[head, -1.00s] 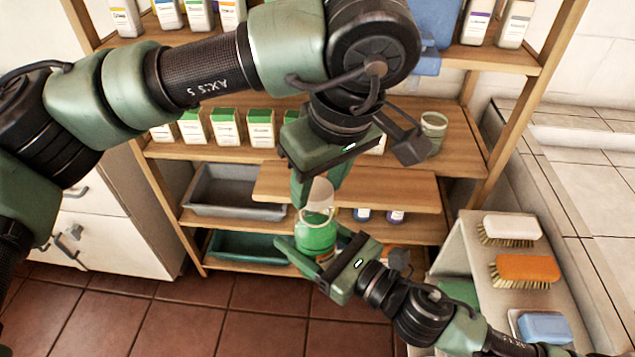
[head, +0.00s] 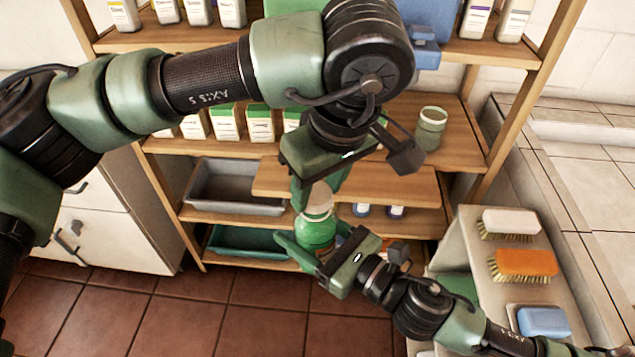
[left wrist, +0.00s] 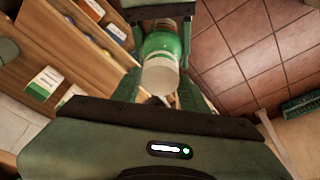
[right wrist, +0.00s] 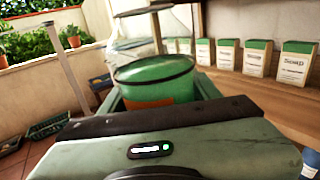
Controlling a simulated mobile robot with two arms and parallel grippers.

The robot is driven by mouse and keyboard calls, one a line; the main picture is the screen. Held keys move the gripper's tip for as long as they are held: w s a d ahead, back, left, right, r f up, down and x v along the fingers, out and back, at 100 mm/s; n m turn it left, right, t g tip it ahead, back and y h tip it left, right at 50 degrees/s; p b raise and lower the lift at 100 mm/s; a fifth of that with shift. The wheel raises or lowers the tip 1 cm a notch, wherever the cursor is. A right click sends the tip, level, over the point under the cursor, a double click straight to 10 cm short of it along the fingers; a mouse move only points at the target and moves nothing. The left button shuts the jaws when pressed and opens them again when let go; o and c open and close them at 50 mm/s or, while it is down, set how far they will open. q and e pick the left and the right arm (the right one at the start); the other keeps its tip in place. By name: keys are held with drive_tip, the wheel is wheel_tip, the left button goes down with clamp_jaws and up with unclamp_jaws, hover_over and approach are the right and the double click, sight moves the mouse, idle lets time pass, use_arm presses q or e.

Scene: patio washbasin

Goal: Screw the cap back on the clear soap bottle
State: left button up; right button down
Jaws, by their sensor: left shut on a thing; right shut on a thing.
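The clear soap bottle (head: 316,232) holds green liquid and stands about upright in the air in front of the shelf. My right gripper (head: 318,250) is shut around its body; the bottle also fills the middle of the right wrist view (right wrist: 152,82). The pale cap (head: 318,198) is directly above the bottle's top, between the fingers of my left gripper (head: 318,194), which is shut on it from above. In the left wrist view the cap (left wrist: 160,77) lies in line with the green bottle (left wrist: 160,43). Whether the threads engage is hidden.
A wooden shelf unit (head: 385,185) with cartons and a grey tray (head: 238,188) stands close behind. A green cup (head: 430,128) is on its middle shelf. Brushes (head: 525,263) and a blue sponge (head: 543,322) lie on a stand at right. The tiled floor in front is clear.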

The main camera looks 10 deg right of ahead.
use_arm(q)
drive_tip(key=shift+f, duration=0.45)
drive_tip(key=m+h, duration=0.1)
drive_tip(key=m, duration=0.3)
drive_tip(key=shift+a, duration=0.15)
drive_tip(key=m+h, duration=0.1)
drive_tip(key=m, duration=0.5)
drive_tip(key=shift+a+h, duration=0.2)
drive_tip(key=shift+h, duration=0.2)
drive_tip(key=m+g+h, duration=0.1)
drive_tip(key=m, duration=0.4)
drive_tip(key=shift+w, duration=0.15)
drive_tip(key=m+g, duration=0.1)
drive_tip(key=m, duration=0.3)
drive_tip(key=shift+w+a+m, duration=0.1)
drive_tip(key=shift+w+m, duration=0.05)
drive_tip(key=shift+m, duration=0.15)
drive_tip(key=o, duration=1.3)
drive_tip(key=shift+r+h, duration=0.1)
drive_tip(key=shift+h, duration=0.2)
